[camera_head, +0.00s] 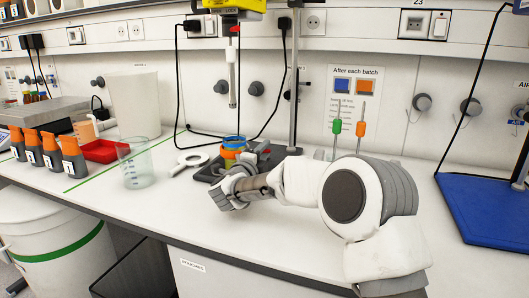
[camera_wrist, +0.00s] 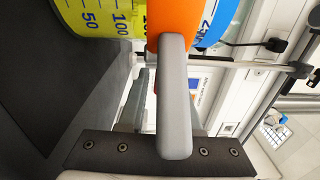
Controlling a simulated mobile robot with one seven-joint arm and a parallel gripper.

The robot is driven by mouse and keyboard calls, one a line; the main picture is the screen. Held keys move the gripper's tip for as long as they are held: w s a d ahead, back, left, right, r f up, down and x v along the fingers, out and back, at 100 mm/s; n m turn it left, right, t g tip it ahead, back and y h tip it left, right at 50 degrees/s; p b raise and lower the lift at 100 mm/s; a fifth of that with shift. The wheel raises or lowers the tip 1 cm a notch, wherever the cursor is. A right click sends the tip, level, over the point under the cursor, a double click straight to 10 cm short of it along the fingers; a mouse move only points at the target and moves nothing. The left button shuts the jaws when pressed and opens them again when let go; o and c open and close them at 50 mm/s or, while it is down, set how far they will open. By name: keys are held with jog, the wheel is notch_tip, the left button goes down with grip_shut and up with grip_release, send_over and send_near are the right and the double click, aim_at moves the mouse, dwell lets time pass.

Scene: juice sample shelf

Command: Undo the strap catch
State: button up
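The orange strap (camera_head: 231,153) runs around a jar (camera_head: 235,141) with a blue rim, standing on a black base. In the wrist view the strap (camera_wrist: 168,18) shows close up, with the jar's yellow, marked wall (camera_wrist: 100,18) beside it. A grey catch lever (camera_wrist: 174,95) with a rounded end sticks out from the strap towards the camera. My gripper (camera_head: 228,194) is low in front of the jar. In the wrist view my gripper (camera_wrist: 166,88) appears open, its fingers partly hidden behind the lever; whether they touch it I cannot tell.
A red tray (camera_head: 100,151) and several dark orange-capped bottles (camera_head: 51,149) are further left. A probe (camera_head: 233,78) hangs above the jar. Right of my arm is a blue board (camera_head: 485,207).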

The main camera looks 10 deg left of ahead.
jog(key=shift+o, duration=0.4)
jog(key=s+a, duration=0.1)
jog(key=s, duration=0.4)
jog(key=s+p, duration=0.1)
jog(key=s, duration=0.5)
jog(key=s+a+p, duration=0.1)
jog(key=s, duration=0.5)
jog(key=shift+s+a+f, duration=0.1)
jog(key=shift+a+f, duration=0.25)
jog(key=shift+f, duration=0.05)
